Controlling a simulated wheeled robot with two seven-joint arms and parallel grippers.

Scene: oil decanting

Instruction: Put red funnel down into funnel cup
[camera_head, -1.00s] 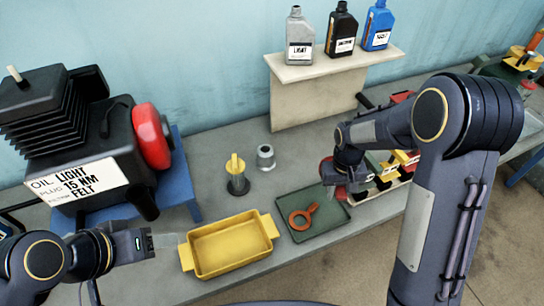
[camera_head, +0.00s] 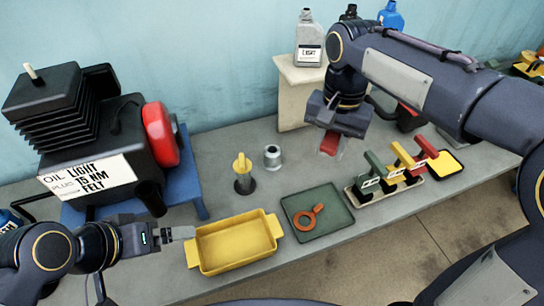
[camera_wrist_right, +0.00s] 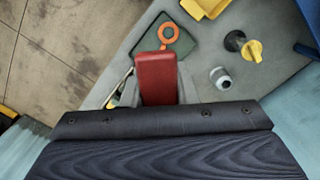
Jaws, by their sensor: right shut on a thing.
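My right gripper (camera_head: 329,138) is shut on a red thing (camera_head: 329,146), taken as the red funnel, and holds it above the bench. In the right wrist view a broad red part (camera_wrist_right: 157,78) sticks out from the gripper; the rest of its shape is hidden. A grey metal cup (camera_head: 272,157) stands upright on the bench, left of and below the held thing in the head view. A black cup (camera_head: 244,186) with a yellow piece in it stands beside it. I cannot tell which is the funnel cup. My left gripper (camera_head: 180,233) is empty beside the yellow pan; its opening is unclear.
A yellow pan (camera_head: 236,268) and a green tray (camera_head: 290,202) with an orange ring tool (camera_head: 306,216) lie along the front. A rack (camera_head: 405,192) with green, yellow and red items stands right. An engine (camera_head: 75,135) stands left. Oil bottles (camera_head: 310,32) sit on a shelf (camera_head: 299,78).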

